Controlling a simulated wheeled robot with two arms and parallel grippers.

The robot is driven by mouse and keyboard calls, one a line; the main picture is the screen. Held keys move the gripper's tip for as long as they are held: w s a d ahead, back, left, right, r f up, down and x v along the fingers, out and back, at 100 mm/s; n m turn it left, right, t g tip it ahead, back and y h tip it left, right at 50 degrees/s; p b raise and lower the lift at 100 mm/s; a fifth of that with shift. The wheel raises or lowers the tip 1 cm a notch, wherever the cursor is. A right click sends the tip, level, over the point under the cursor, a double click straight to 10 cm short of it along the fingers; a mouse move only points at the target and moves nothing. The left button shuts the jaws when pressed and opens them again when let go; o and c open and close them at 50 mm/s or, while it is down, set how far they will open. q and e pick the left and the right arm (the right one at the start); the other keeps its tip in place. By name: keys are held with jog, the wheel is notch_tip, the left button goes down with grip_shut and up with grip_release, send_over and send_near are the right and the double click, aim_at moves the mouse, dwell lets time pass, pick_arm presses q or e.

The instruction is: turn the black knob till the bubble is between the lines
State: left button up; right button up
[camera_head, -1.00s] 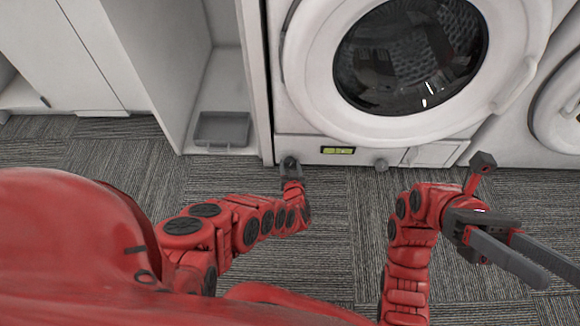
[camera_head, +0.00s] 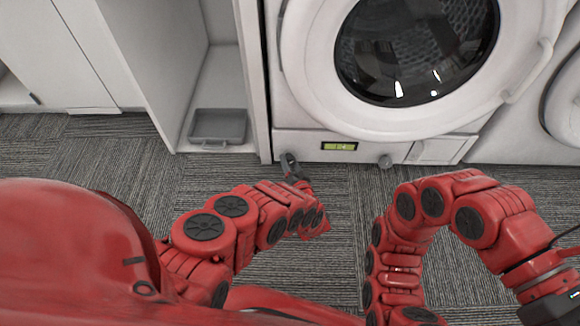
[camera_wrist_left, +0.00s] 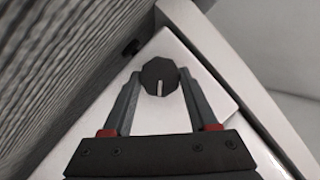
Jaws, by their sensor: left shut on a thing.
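The black knob (camera_wrist_left: 159,76) is a dark faceted dial with a pale pointer mark, on a white panel corner in the left wrist view. My left gripper (camera_wrist_left: 160,82) has one finger on each side of it and is shut on it. In the head view my left gripper (camera_head: 289,163) is at the lower left of the washer front and hides the knob. The yellow-green level window (camera_head: 339,146) is to its right on the lower panel; the bubble and lines are too small to read. My right arm bends toward the right edge, its fingers outside the picture.
The white washer (camera_head: 302,142) has a round glass door (camera_head: 415,50) above the panel. A grey tray (camera_head: 218,126) lies in the open cabinet at left. Carpet is clear between my arms.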

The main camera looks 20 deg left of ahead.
pick_arm(q)
jog(key=shift+f+m+y+b, duration=0.3)
jog(key=shift+m+y+b, duration=0.3)
jog(key=shift+m+b, duration=0.45)
jog(key=shift+r+m+y+b, duration=0.1)
jog(key=shift+m+y+b, duration=0.2)
jog(key=shift+m, duration=0.25)
jog(key=shift+m+t+y, duration=0.3)
jog(key=shift+m+t, duration=0.1)
jog(key=shift+m, duration=0.3)
pick_arm(e)
jog(key=shift+s+a+f+g+y, duration=0.15)
jog(key=shift+f+g+y, duration=0.3)
jog(key=shift+f+g, duration=0.35)
jog(key=shift+a+f+g+y, duration=0.15)
jog(key=shift+f+g+y, duration=0.4)
jog(key=shift+g, duration=0.35)
pick_arm(q)
jog(key=shift+m, duration=0.3)
jog(key=o, duration=1.3)
jog(key=shift+o, duration=0.2)
